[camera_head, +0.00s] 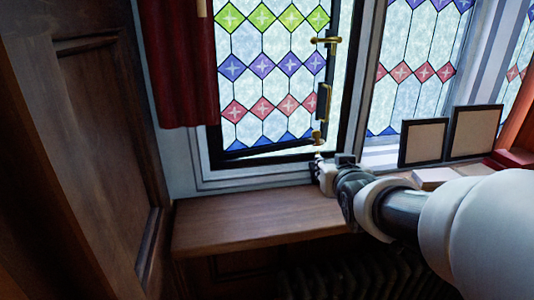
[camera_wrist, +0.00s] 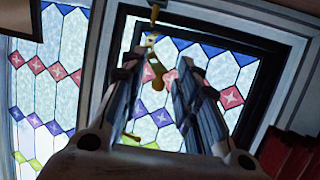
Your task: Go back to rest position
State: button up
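My gripper (camera_head: 322,174) is at the lower right corner of the dark-framed stained-glass window (camera_head: 270,75), just above the wooden sill (camera_head: 250,220). In the wrist view my gripper (camera_wrist: 158,68) has its two fingers spread apart, with nothing held between them. Brass window fittings show beyond and between the fingers, including a brass piece (camera_wrist: 158,78). In the head view a brass handle (camera_head: 323,103) is on the window's right frame, with a brass latch (camera_head: 326,40) above it. Whether a fingertip touches the lower fitting cannot be told.
Two dark-framed panels (camera_head: 423,143) stand on the sill at the right, near my arm. A red curtain (camera_head: 180,65) hangs at the left of the window. A dark wooden panel (camera_head: 90,150) fills the left side. The left part of the sill is clear.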

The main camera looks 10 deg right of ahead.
jog(key=shift+s+a+f, duration=0.2)
jog(key=shift+s, duration=0.25)
jog(key=shift+f, duration=0.1)
jog(key=s+a+f+g+b, duration=0.2)
jog(key=s+f, duration=0.3)
jog(key=s, duration=0.4)
jog(key=s+a+f+n+g+y+b, duration=0.1)
jog(key=s+a+f+g, duration=0.3)
jog(key=s, duration=0.6)
jog(key=s+a+f+g+y+b, duration=0.1)
jog(key=s+a+f+g+b, duration=0.1)
jog(key=s+f, duration=0.4)
jog(key=s+a+g, duration=0.1)
jog(key=s+a, duration=0.1)
jog(key=s, duration=0.2)
jog(key=shift+s+f+n+b, duration=0.2)
jog(key=shift+f+n+b, duration=0.05)
jog(key=shift+n+b, duration=0.15)
